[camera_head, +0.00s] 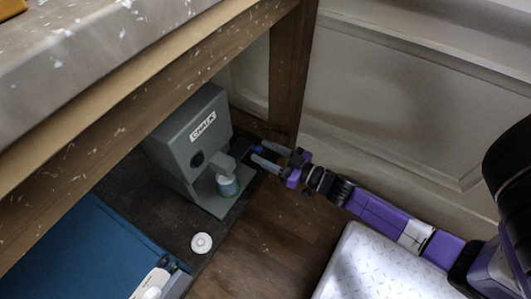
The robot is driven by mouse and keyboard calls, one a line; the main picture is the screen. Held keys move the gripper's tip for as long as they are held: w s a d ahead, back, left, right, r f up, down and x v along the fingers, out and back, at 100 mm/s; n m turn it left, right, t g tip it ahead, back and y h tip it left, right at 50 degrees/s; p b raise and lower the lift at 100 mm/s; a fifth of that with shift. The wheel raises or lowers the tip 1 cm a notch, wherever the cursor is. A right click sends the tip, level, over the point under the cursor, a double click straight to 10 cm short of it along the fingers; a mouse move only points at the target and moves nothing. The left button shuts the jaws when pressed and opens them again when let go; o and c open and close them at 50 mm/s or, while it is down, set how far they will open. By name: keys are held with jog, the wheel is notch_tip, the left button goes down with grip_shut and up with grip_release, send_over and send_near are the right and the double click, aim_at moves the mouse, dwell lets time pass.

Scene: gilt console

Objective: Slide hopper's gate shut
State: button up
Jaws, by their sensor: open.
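The hopper (180,150) is a grey box labelled CHALK, standing on a dark mat under the table. A grey spout juts from its front, with a small cup with teal in it (228,187) beneath. A small dark blue tab (257,149) shows at the right of the spout; it looks like the gate's handle. My gripper (266,155) reaches in from the right, its two grey fingers open and pointing left at the tab. The tab is at or between the fingertips; I cannot tell whether they touch it. How far the gate stands open is not visible.
A wooden table leg (291,75) stands just behind my gripper, and the tabletop (100,60) overhangs the hopper. A white round lid (201,243) lies in front. A blue box (85,255) is at left. A white patterned cushioned block (380,268) lies below my arm.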

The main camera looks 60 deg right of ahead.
jog(key=shift+c, duration=0.3)
grip_shut()
